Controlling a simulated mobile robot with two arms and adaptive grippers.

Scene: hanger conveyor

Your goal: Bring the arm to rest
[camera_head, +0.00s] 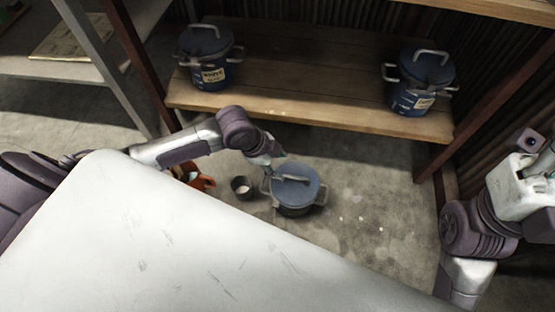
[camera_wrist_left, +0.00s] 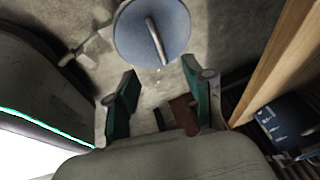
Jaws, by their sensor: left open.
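My left arm reaches in from the left in the head view. Its gripper (camera_head: 272,165) is by the near-left upper side of a lidded pot (camera_head: 303,192) on the floor. In the left wrist view the gripper (camera_wrist_left: 160,76) is open with nothing between its green-padded fingers. The pot's round blue lid (camera_wrist_left: 178,30) with its bar handle lies beyond the fingertips there. My right arm (camera_head: 480,220) is folded at the right edge of the head view. Its wrist shows, but its fingers cannot be made out.
A wooden shelf (camera_head: 310,115) holds two blue lidded pots, one at left (camera_head: 208,75) and one at right (camera_head: 412,97). A small dark cup (camera_head: 241,187) and an orange object (camera_head: 203,182) are on the floor left of the floor pot. Floor is clear right of it.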

